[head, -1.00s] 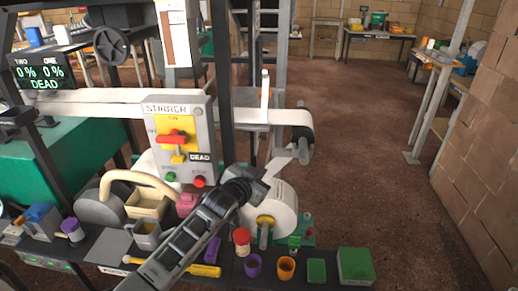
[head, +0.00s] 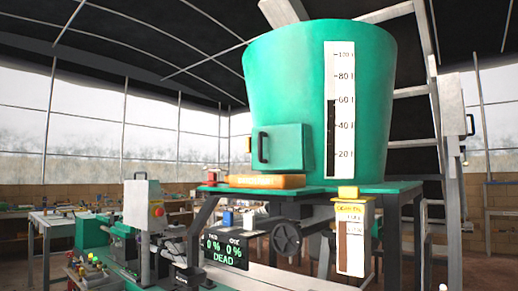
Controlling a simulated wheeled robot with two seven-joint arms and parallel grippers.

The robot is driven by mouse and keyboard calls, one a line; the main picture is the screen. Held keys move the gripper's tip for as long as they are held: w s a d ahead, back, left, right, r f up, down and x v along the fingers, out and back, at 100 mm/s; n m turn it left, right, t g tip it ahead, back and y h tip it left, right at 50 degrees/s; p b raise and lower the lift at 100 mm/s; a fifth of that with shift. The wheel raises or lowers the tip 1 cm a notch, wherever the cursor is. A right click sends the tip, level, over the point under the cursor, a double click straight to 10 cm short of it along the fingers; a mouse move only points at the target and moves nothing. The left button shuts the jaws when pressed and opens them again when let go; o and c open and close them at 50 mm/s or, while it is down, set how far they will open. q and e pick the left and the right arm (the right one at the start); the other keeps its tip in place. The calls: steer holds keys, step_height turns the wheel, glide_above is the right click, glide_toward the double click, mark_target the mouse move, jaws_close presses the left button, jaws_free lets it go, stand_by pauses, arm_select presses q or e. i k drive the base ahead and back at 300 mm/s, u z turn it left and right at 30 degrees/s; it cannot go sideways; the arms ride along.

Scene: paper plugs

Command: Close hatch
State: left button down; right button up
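The hatch (head: 283,148) is a square green panel low on the front left of the large green tub (head: 365,80). A dark upright handle (head: 263,147) sits near its left edge. The panel stands out from the curved wall, and I cannot tell whether it is fully shut or ajar. Neither of my grippers shows in the head view now.
An orange block (head: 267,182) lies under the hatch on the green stand. A white scale strip runs up the tub. Below are a black handwheel (head: 286,239) and a display (head: 226,251) reading DEAD. Benches with machines stand at left.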

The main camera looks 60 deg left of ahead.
mark_target(274, 147)
steer(key=k, duration=0.55)
steer(key=u, duration=0.75)
